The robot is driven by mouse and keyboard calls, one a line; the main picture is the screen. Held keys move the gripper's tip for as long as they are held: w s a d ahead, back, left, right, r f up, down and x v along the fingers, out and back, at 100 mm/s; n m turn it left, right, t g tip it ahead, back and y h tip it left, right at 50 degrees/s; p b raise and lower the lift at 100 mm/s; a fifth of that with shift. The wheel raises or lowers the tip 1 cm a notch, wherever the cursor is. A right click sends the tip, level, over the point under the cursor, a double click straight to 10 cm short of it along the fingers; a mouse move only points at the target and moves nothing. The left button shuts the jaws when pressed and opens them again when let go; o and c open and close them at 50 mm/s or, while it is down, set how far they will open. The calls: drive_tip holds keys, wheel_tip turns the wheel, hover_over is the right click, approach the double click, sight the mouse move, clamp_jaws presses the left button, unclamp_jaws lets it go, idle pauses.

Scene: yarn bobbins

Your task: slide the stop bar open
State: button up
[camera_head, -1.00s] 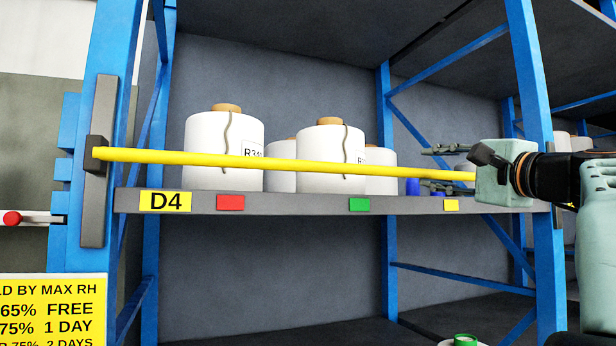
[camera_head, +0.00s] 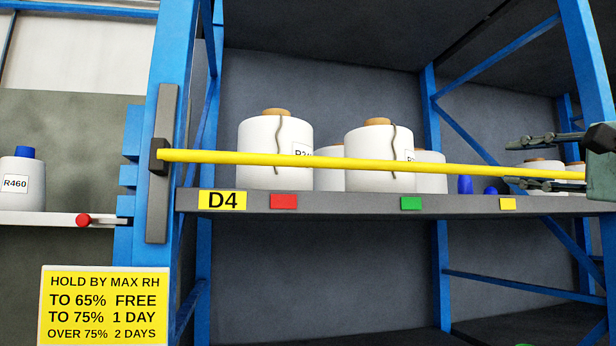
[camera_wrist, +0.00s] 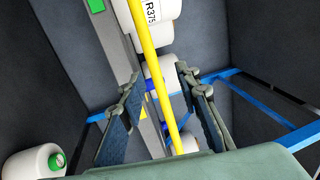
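The yellow stop bar (camera_head: 330,163) runs across the front of the shelf, just above its edge. Its left end sits at a dark block (camera_head: 158,156) on the left upright; its right end is hidden by my gripper. My gripper (camera_head: 515,162) is at the right edge of the head view, one finger above the bar and one below. In the wrist view the fingers are apart and the bar (camera_wrist: 152,55) passes between them, with gaps on both sides. The gripper is open.
White bobbins (camera_head: 273,155) stand on the D4 shelf (camera_head: 340,204) behind the bar. Blue uprights (camera_head: 172,80) frame it. A blue-capped bobbin R460 (camera_head: 18,185) stands on a left ledge. A green-capped bobbin (camera_wrist: 30,165) shows at lower left in the wrist view.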

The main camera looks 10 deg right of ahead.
drive_tip(key=shift+v, duration=1)
drive_tip(key=shift+d+f, duration=0.1)
